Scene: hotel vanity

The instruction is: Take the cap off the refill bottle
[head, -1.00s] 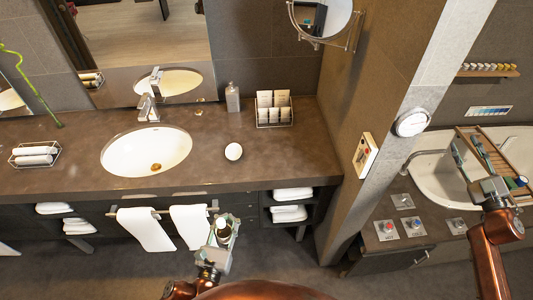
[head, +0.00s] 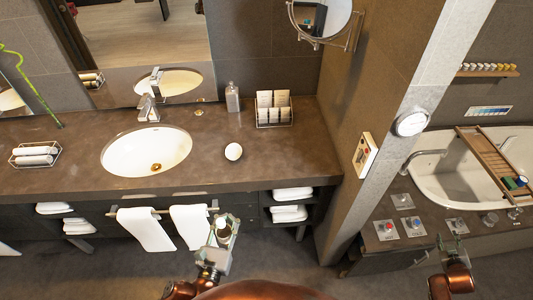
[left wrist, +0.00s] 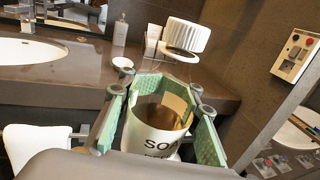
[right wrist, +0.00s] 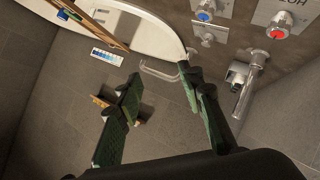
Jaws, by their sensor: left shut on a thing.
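A white bottle (left wrist: 153,143) with dark lettering that begins "SOA" stands between the green-padded fingers of my left gripper (left wrist: 160,95). The gripper is shut on it and holds it in front of the counter, low in the head view (head: 222,228). The fingers hide the bottle's sides. My right gripper (right wrist: 160,100) is open and empty, its fingers apart. It also shows at the lower right of the head view (head: 453,240).
The brown counter (head: 60,170) carries a sink (head: 130,150), a small white round thing (head: 233,151), a dispenser (head: 233,97) and a card holder (head: 273,108). A grey pillar (head: 400,140) stands between the counter and the bathtub (head: 450,185). The floor space between both grippers looks clear.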

